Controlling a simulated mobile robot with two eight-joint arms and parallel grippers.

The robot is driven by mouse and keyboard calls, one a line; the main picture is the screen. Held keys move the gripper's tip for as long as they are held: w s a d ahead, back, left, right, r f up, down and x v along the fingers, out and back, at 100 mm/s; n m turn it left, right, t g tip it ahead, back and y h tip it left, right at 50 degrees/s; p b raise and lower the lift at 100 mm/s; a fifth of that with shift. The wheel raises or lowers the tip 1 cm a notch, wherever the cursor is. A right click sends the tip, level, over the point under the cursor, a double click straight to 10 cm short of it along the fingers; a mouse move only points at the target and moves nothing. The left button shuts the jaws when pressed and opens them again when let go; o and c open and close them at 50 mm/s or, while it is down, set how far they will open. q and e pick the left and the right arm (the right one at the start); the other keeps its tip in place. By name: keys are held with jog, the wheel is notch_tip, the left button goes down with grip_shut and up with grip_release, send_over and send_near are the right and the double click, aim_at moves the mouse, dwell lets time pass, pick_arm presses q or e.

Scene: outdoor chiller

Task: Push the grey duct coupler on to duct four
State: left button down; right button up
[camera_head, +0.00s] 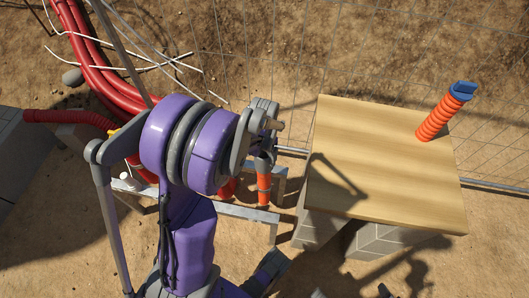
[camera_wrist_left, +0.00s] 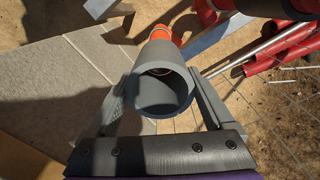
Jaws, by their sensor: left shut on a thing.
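The grey duct coupler (camera_wrist_left: 165,88) is a short, wide tube in the middle of the left wrist view, its open end towards the camera. My left gripper (camera_wrist_left: 163,78) is shut on it, a finger on each side. An orange duct end (camera_wrist_left: 162,33) shows just beyond the coupler, in line with it; I cannot tell how far the coupler is around it. In the head view my left gripper (camera_head: 264,118) is above an upright orange duct (camera_head: 264,188), and the coupler is mostly hidden there. No number is readable on the duct. My right gripper is not in view.
A wooden board (camera_head: 375,165) on grey blocks stands to the right, with an orange corrugated duct (camera_head: 437,118) capped in blue on it. Red ducts (camera_head: 90,55) run at upper left. A metal rail (camera_head: 235,211) passes below the gripper. Wire mesh fencing stands behind.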

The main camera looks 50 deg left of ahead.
pick_arm(q)
jog(key=shift+f+b, duration=0.6)
jog(key=shift+f, duration=0.4)
jog(key=shift+f, duration=0.15)
jog(key=shift+f+b, duration=0.9)
jog(key=shift+f, duration=0.25)
grip_release()
jog(key=shift+r, duration=0.1)
notch_tip(320, 180, up, 7)
jog(key=p, duration=0.4)
jog(key=shift+p, duration=0.35)
